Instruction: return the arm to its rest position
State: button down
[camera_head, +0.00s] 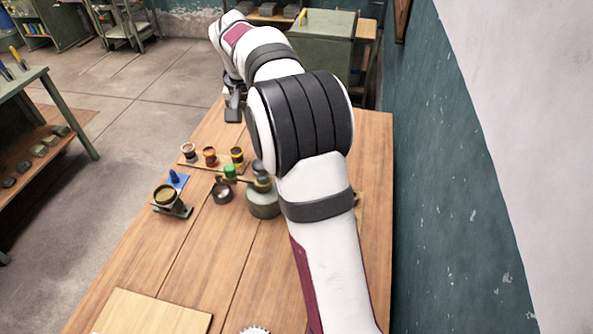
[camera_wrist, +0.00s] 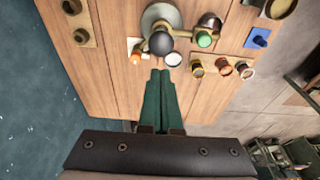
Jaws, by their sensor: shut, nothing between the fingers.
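My gripper (camera_head: 233,108) is at the far end of my outstretched arm, above the far part of the wooden table (camera_head: 190,255) in the head view. In the wrist view its two green fingers (camera_wrist: 160,76) lie together, shut with nothing between them. They point towards the grey-green round device with a dark ball (camera_wrist: 160,43), apart from it as far as I can tell. In the head view my arm partly hides this device (camera_head: 263,203) and much of the table's right side.
Three small jars (camera_head: 210,157) stand on a wooden strip. A green-capped piece (camera_head: 230,172), a dark cup (camera_head: 222,194), a blue piece (camera_head: 174,178) and an olive round container (camera_head: 166,195) stand nearby. A pale board (camera_head: 150,313) lies at the front. A teal wall (camera_head: 450,170) runs along the right.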

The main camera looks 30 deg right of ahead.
jog(key=shift+r, duration=0.3)
notch_tip(320, 180, down, 7)
dwell(0.4)
jog(key=c, duration=1.5)
grip_release()
jog(key=shift+c, duration=0.2)
